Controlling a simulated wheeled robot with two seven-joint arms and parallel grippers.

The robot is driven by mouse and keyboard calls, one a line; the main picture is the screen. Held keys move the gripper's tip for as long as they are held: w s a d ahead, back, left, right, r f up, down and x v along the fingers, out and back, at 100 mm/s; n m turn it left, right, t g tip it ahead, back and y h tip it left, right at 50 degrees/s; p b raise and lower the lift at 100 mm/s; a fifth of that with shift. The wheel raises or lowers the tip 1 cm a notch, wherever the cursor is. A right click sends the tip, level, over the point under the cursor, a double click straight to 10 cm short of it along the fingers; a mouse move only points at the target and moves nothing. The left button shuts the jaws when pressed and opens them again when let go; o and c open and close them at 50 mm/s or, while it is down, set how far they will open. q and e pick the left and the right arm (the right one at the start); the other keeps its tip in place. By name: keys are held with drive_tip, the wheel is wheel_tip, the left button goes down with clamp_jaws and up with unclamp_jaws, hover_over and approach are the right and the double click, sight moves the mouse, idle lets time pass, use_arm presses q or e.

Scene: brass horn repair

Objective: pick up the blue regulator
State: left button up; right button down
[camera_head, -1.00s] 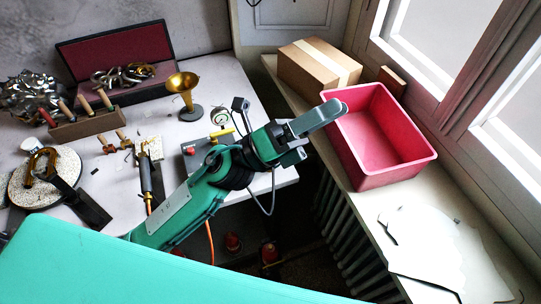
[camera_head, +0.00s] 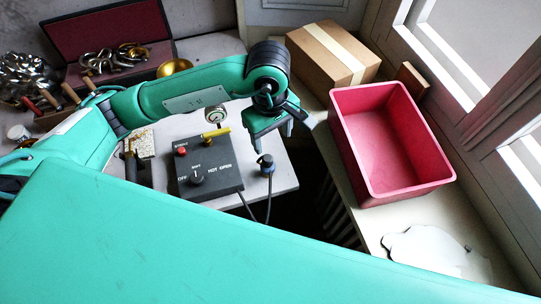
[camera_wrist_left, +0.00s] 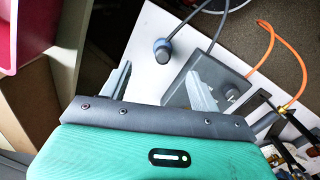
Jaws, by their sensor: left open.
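The blue regulator (camera_head: 266,165), a small blue-grey cylinder with a dark cable, stands near the table's right edge, beside the dark control box (camera_head: 207,179). My left gripper (camera_head: 272,138) is open and empty, pointing down a little above and behind it. In the left wrist view the regulator (camera_wrist_left: 162,52) shows beyond the gap between the two grey fingers (camera_wrist_left: 158,82), apart from both. The control box (camera_wrist_left: 213,75) lies to its right there. My right gripper is not in view.
A red bin (camera_head: 390,150) and a cardboard box (camera_head: 332,55) stand on the sill to the right. A brass horn bell (camera_head: 174,68) is partly behind my arm. Cables hang off the table edge.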

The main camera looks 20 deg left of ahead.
sight(267, 158)
use_arm(q)
drive_tip(key=shift+y, duration=0.3)
drive_tip(key=f, duration=0.2)
drive_tip(key=f+p, duration=0.1)
drive_tip(key=f, duration=0.1)
drive_tip(key=a+f+p, duration=0.1)
drive_tip(key=f, duration=0.2)
drive_tip(key=shift+w, duration=0.15)
drive_tip(key=shift+f, duration=0.65)
drive_tip(key=shift+f+p, duration=0.55)
drive_tip(key=shift+p, duration=0.1)
wheel_tip(267, 158, down, 3)
drive_tip(key=shift+a+f+p, duration=0.1)
drive_tip(key=shift+a+p, duration=0.05)
drive_tip(key=shift+p, duration=0.65)
drive_tip(key=shift+f, duration=0.5)
drive_tip(key=c, duration=1)
